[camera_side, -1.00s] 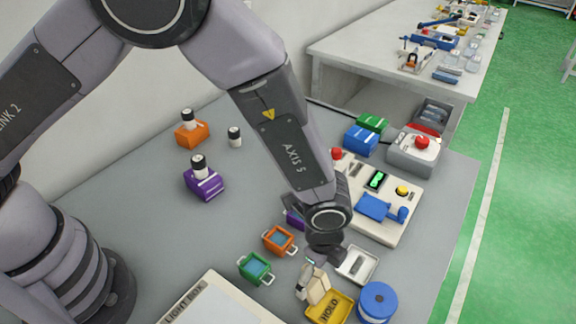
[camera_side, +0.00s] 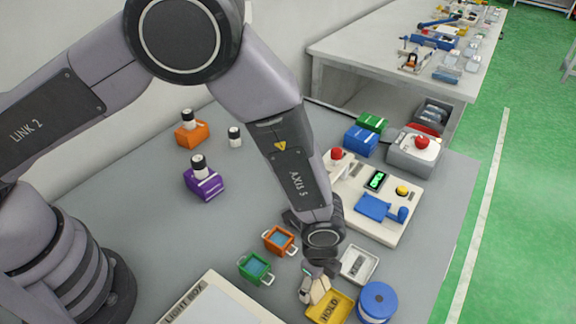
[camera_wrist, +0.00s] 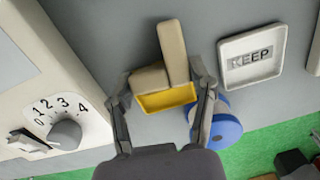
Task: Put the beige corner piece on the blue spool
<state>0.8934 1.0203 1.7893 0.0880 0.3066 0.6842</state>
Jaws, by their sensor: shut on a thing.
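The beige corner piece (camera_wrist: 173,52) is L-shaped and sits between the fingers of my gripper (camera_wrist: 163,80) in the wrist view. The gripper is shut on it. In the side view the beige corner piece (camera_side: 319,290) shows beside my gripper (camera_side: 309,284), at the back left edge of the yellow HOLD tray (camera_side: 345,300). Whether it touches the tray is hard to tell. The blue spool (camera_side: 378,302) stands just right of the yellow tray, apart from the piece. In the wrist view the spool (camera_wrist: 226,131) is partly hidden behind the right finger.
The white KEEP tray (camera_side: 358,264) lies behind the yellow tray. A light box (camera_side: 215,302) is at the front, with green (camera_side: 256,268) and orange (camera_side: 279,240) handled bins behind it. A control panel (camera_side: 372,205) stands farther back. The table's right edge is near the spool.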

